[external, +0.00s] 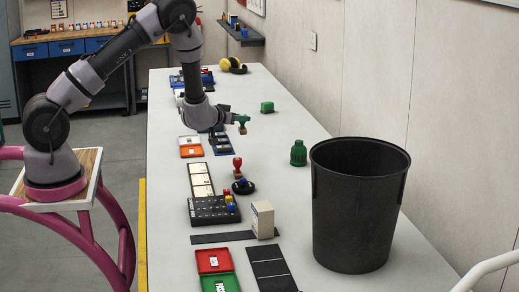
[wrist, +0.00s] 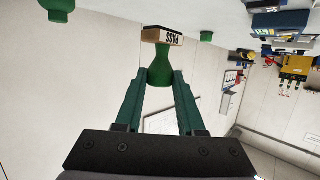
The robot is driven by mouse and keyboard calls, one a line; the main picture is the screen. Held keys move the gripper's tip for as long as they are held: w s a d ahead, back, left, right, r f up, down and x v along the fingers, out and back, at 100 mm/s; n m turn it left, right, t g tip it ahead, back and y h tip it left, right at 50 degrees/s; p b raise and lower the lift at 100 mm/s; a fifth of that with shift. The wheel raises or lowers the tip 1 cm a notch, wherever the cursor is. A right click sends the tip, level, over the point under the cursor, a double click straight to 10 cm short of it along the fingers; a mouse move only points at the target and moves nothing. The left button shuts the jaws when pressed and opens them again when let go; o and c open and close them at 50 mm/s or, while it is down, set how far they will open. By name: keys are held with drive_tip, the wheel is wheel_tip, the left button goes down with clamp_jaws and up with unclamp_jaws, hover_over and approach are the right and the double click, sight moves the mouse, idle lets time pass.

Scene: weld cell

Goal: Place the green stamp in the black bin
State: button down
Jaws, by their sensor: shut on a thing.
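The green stamp (wrist: 158,70) has a green handle and a wooden block with dark lettering on its end. My gripper (wrist: 160,84) has green fingers, which are shut on the stamp's handle in the wrist view. In the external view my gripper (external: 236,117) is above the far-middle part of the table, with the green stamp (external: 243,129) at its tips, clear of the tabletop. The black bin (external: 352,215) stands upright on the table at the near right, well apart from my gripper. Its mouth faces up, and its inside floor is hidden.
A green bottle-shaped object (external: 298,154) stands just left of the bin. A green block (external: 267,107) lies farther back. A red stamp (external: 237,166), a white box (external: 262,219) and several trays line the table's left side. A wall runs behind the bin.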

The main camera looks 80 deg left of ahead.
drive_tip(key=shift+s+a+f, duration=0.1)
drive_tip(key=shift+a+f, duration=0.15)
drive_tip(key=shift+f, duration=1.4)
drive_tip(key=shift+s+a+f, duration=0.1)
drive_tip(key=shift+a+f, duration=0.1)
drive_tip(key=shift+f, duration=1.5)
drive_tip(key=shift+s+a+f, duration=0.1)
drive_tip(key=shift+a+f, duration=0.15)
drive_tip(key=shift+f, duration=1.4)
drive_tip(key=shift+f, duration=0.15)
drive_tip(key=c, duration=0.5)
unclamp_jaws()
